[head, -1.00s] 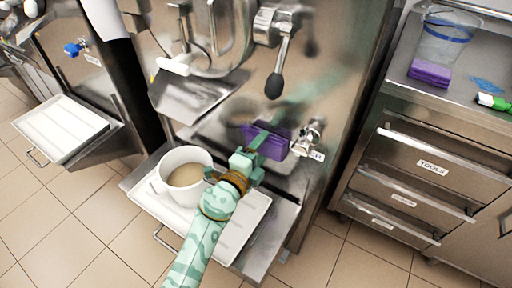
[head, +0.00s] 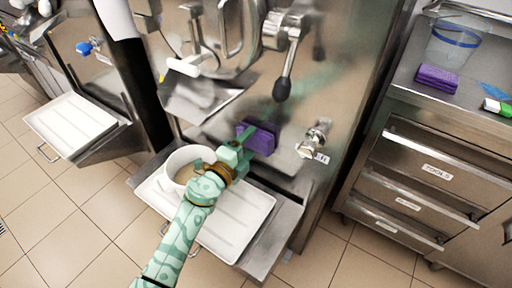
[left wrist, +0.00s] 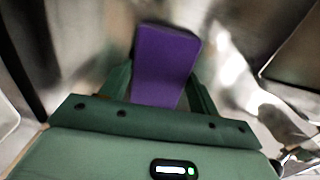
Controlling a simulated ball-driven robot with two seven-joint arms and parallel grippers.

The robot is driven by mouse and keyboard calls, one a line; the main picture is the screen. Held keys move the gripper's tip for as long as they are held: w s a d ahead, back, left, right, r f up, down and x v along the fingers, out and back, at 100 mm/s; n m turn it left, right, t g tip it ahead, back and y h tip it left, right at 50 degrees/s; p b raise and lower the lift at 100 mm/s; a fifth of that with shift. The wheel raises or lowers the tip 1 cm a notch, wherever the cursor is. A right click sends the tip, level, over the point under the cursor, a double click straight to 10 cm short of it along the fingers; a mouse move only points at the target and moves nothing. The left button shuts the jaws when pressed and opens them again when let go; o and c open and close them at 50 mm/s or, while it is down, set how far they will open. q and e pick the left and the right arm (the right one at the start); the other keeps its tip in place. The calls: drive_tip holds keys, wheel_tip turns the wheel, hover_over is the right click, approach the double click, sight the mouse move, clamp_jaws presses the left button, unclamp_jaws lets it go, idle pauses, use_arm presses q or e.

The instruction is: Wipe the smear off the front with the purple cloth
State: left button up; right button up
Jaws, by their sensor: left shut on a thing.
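The purple cloth (head: 259,139) is a folded pad held against or very near the steel front (head: 345,75) of the middle machine; I cannot tell if it touches. My left gripper (head: 242,143) is shut on it. In the left wrist view the purple cloth (left wrist: 166,65) sits between the two green fingers of my gripper (left wrist: 160,95). A faint greenish streak (head: 312,88) shows on the front, above and right of the cloth; it may be the smear or a reflection. My right gripper is not in view.
A steel tap (head: 314,138) sticks out right of the cloth. A black-knobbed lever (head: 282,90) hangs above it. A white pot (head: 178,160) stands on a white tray (head: 235,235) below my arm. A second purple pad (head: 437,79) lies on the right-hand counter.

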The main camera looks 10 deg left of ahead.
use_arm(q)
drive_tip(key=a, duration=0.1)
drive_tip(key=w+a, duration=0.1)
drive_tip(key=a, duration=0.1)
drive_tip(key=shift+w+a, duration=0.3)
drive_tip(key=shift+s, duration=0.1)
drive_tip(key=shift+p+v, duration=0.65)
drive_tip(key=shift+v, duration=2.25)
drive_tip(key=v, duration=0.3)
